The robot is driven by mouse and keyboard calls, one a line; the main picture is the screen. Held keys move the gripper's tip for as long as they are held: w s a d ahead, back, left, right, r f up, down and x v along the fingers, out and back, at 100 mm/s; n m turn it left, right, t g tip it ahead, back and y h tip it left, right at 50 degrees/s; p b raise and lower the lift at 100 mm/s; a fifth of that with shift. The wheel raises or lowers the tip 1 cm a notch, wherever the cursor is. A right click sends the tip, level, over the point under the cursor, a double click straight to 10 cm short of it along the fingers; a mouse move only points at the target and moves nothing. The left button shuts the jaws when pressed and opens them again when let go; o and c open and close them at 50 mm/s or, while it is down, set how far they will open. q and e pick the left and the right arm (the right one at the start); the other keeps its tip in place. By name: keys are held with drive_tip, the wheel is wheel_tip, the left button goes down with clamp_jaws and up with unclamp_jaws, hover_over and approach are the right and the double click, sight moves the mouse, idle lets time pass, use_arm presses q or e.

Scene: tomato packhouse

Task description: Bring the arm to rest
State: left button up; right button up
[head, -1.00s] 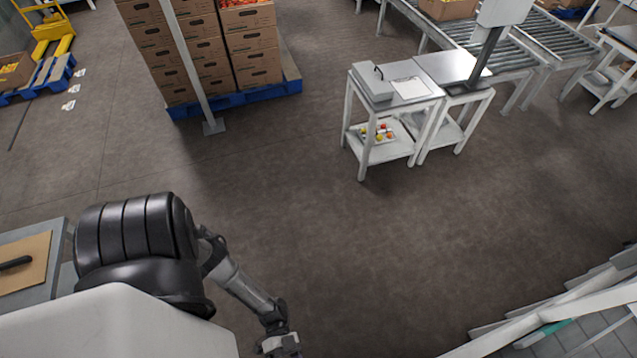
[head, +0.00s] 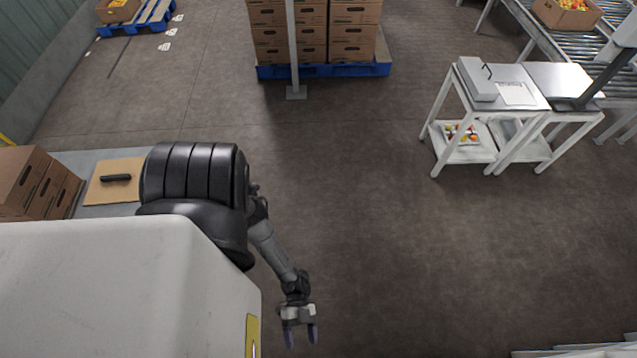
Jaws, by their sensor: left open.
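My left arm hangs down and forward from the black shoulder at the lower left of the head view. Its gripper (head: 301,333) is at the bottom, over bare floor. The two fingers stand apart with nothing between them, so it is open and empty. It touches nothing that I can see. My right gripper is not in view.
A grey table (head: 95,209) at left bears a brown board (head: 114,180) with a dark-handled tool, beside cardboard boxes (head: 27,183). A blue pallet (head: 325,70) of stacked boxes stands behind. A white stand (head: 436,132) is at right.

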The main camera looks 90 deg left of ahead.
use_arm(q)
drive_tip(key=w+a+f+t+y, duration=0.4)
drive_tip(key=w+f+t+y, duration=0.15)
drive_tip(key=w+y, duration=0.4)
drive_tip(key=w+a+r+n+g+y, duration=0.1)
drive_tip(key=w+a+r+n+y, duration=0.15)
drive_tip(key=w+r+y, duration=0.75)
drive_tip(key=s+a+r+n+h, duration=0.2)
drive_tip(key=a+r+n, duration=0.1)
drive_tip(key=r, duration=0.8)
drive_tip(key=s+a+r+n+h, duration=0.1)
drive_tip(key=a+r+n+h, duration=0.15)
drive_tip(key=r, duration=0.95)
drive_tip(key=s+f+n+g+y, duration=0.1)
drive_tip(key=s+f+n+g, duration=0.15)
drive_tip(key=s, duration=0.35)
drive_tip(key=w+p+v, duration=0.2)
drive_tip(key=p+v, duration=0.7)
drive_tip(key=p, duration=0.1)
drive_tip(key=w+r+p+v, duration=0.1)
drive_tip(key=w+p+v, duration=0.1)
drive_tip(key=p+v, duration=0.8)
drive_tip(key=shift+w+a+m+t, duration=0.3)
drive_tip(key=shift+w+m+t, duration=0.05)
drive_tip(key=shift+w+t, duration=0.1)
